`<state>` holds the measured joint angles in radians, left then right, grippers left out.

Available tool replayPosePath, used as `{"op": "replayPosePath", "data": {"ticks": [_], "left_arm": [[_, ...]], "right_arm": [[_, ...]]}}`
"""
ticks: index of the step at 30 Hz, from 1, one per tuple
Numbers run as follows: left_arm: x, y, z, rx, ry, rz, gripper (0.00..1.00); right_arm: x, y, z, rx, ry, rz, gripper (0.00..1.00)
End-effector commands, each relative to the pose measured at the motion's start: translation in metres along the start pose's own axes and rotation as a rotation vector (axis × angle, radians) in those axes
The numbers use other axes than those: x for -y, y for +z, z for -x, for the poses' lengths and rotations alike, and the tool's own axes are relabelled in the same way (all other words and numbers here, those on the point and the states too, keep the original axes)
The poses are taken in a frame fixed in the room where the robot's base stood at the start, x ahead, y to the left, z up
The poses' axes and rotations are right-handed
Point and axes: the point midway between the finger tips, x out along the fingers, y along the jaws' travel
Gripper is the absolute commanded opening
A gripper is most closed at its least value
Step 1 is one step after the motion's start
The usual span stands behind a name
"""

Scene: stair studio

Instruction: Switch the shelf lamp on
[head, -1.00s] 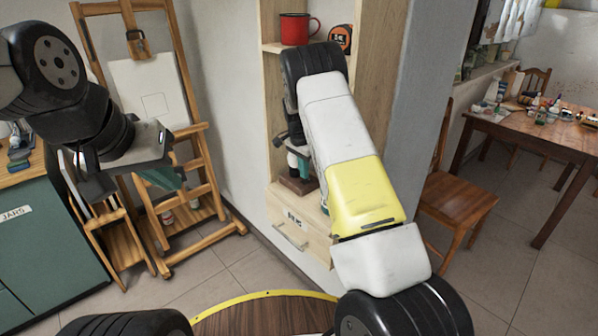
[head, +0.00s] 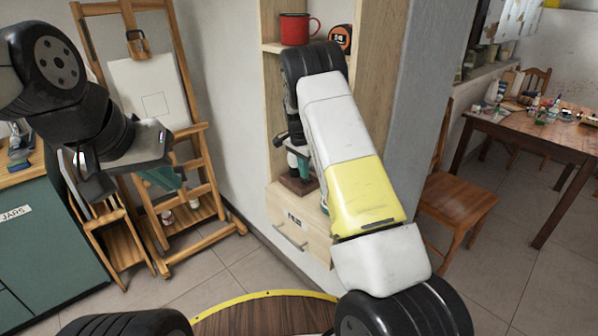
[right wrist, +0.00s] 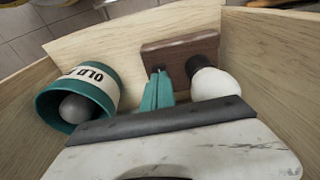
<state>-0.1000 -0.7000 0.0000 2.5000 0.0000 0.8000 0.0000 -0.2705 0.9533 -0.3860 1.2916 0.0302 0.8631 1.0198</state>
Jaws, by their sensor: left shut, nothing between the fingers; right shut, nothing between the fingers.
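The shelf lamp shows in the right wrist view as a dark brown wooden base (right wrist: 180,50) with a black socket and a white bulb (right wrist: 216,86). I cannot tell whether the bulb is lit. My right gripper (right wrist: 158,78) is shut and empty, its teal fingertips over the base beside the bulb. A small dark part at the tips may be the switch, mostly hidden; contact cannot be told. In the head view the lamp base (head: 296,186) is on the low shelf, partly behind my right arm. My left gripper (head: 172,179) is shut and empty before the easel.
Shelf sides close in around my right gripper. A red mug (head: 294,30) and a tape measure (head: 340,38) stand on the shelf above. The easel (head: 190,150) is at the left.

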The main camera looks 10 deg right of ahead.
Motion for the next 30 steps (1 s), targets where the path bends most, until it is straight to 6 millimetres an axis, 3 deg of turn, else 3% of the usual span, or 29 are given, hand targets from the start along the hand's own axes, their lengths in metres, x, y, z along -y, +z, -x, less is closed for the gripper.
{"op": "replayPosePath", "data": {"ticks": [30], "left_arm": [[0.0,0.0,0.0,0.0,0.0,0.0,0.0]], "right_arm": [[0.0001,0.0011,-0.0068,0.0,0.0,0.0,0.0]]}}
